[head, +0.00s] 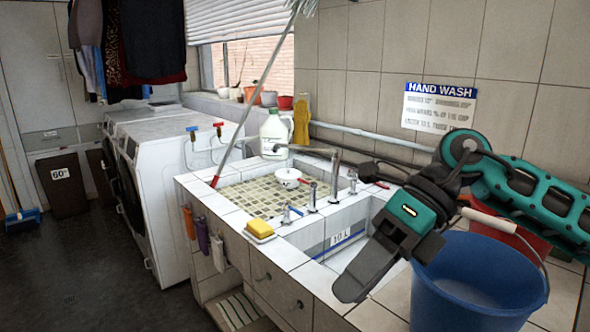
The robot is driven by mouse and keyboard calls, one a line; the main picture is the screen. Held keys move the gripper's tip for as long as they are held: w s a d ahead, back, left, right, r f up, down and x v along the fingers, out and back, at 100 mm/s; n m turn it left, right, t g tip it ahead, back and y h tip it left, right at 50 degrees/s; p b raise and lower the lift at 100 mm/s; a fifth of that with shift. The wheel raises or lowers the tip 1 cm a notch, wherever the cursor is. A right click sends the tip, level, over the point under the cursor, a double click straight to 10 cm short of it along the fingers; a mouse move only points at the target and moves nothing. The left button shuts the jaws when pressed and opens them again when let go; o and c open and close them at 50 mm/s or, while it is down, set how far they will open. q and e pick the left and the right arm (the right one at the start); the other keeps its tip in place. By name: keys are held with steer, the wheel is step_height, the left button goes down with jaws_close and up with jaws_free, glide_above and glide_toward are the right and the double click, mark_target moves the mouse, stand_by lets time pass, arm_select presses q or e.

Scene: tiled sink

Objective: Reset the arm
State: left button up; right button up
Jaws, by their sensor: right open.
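My right arm (530,190), teal and black, comes in from the right edge and bends down over the sink's right part. Its gripper (362,276) points down and to the left, above the white sink basin and the tiled counter edge. The gripper is open and I see nothing held in it. It hides part of the basin behind it. My left gripper is not in view.
A blue bucket (470,300) stands close to the right gripper, with a red one (510,236) behind it. A tap (335,170), a yellow sponge (259,228), a white jug (274,136) and a leaning mop pole (255,95) occupy the sink area.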

steer(key=a+m+t+y, duration=0.1)
steer(key=a+m+y, duration=0.7)
steer(key=y, duration=0.4)
steer(key=w+d+f+m+t+h, duration=0.3)
steer(key=d+f+m+t+h, duration=0.2)
steer(key=f+m+t, duration=0.65)
steer(key=w+d+f+m+t+h, duration=0.4)
steer(key=m+t, duration=0.5)
steer(key=m, duration=0.7)
steer(key=s+d+f+m+g+h, duration=0.3)
steer(key=s+f, duration=0.4)
steer(key=f, duration=0.4)
steer(key=s+d+f+m+g+h, duration=0.3)
steer(key=s+d+f+m+h, duration=0.2)
steer(key=s+f, duration=0.3)
step_height(320, 180, down, 3)
steer(key=shift+d+r+h, duration=0.15)
steer(key=shift+d+h, duration=0.45)
steer(key=shift+h, duration=0.2)
steer(key=shift+s+g, duration=0.1)
steer(key=shift+g, duration=0.15)
